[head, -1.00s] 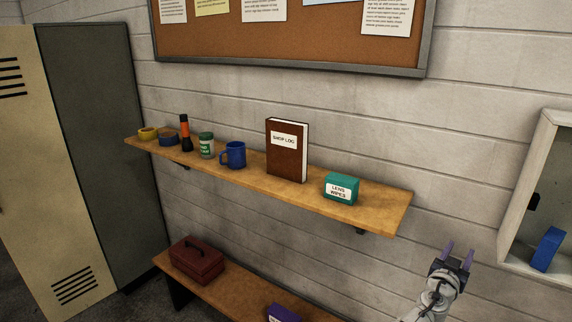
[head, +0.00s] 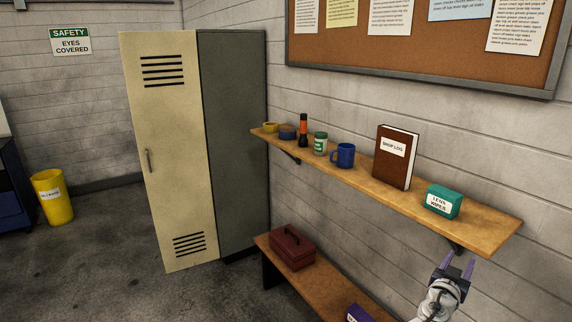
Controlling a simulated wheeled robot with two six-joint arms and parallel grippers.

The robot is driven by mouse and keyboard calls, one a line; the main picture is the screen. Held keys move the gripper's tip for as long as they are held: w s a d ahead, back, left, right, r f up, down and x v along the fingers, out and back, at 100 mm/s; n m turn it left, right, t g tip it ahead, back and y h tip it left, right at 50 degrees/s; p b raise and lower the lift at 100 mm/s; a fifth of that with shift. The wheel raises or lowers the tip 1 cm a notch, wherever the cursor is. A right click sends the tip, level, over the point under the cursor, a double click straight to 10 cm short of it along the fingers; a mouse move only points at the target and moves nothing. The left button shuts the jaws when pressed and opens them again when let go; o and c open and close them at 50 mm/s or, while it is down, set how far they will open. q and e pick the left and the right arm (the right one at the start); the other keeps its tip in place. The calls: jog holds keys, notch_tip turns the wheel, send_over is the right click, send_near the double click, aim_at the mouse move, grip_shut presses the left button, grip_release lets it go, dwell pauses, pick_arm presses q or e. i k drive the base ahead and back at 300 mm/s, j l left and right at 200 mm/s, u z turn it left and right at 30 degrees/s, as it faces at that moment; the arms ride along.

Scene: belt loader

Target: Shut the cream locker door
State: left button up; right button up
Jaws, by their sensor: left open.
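The cream locker door (head: 170,200) is at the left of centre in the head view. It has slots at top and bottom and a handle (head: 148,160) near its left edge. The door stands wide open, swung out from the near front edge of the grey locker body (head: 235,140), roughly in line with its side panel. Its slotted face is towards me and hides the locker's inside. My left gripper (head: 458,263) is at the lower right, open and empty, below the shelf's right end and far from the door. My right gripper is out of view.
A wooden wall shelf (head: 460,216) holds a mug, a book, a teal box and other small items. Below it, a bench (head: 325,291) carries a dark red toolbox (head: 292,248). A yellow bin (head: 52,200) stands at the left. Floor (head: 110,255) before the door is clear.

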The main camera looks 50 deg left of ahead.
aim_at(162, 74)
jog(key=i+j+u, duration=0.1)
jog(key=u, duration=0.35)
jog(key=i+u, duration=0.25)
jog(key=u, duration=0.2)
jog(key=i+u, duration=0.2)
jog(key=u, duration=0.25)
jog(key=i+u, duration=0.15)
jog(key=u, duration=0.3)
jog(key=i+l+u, duration=0.15)
jog(key=u, duration=0.3)
jog(key=i+l+u, duration=0.15)
jog(key=u, duration=0.3)
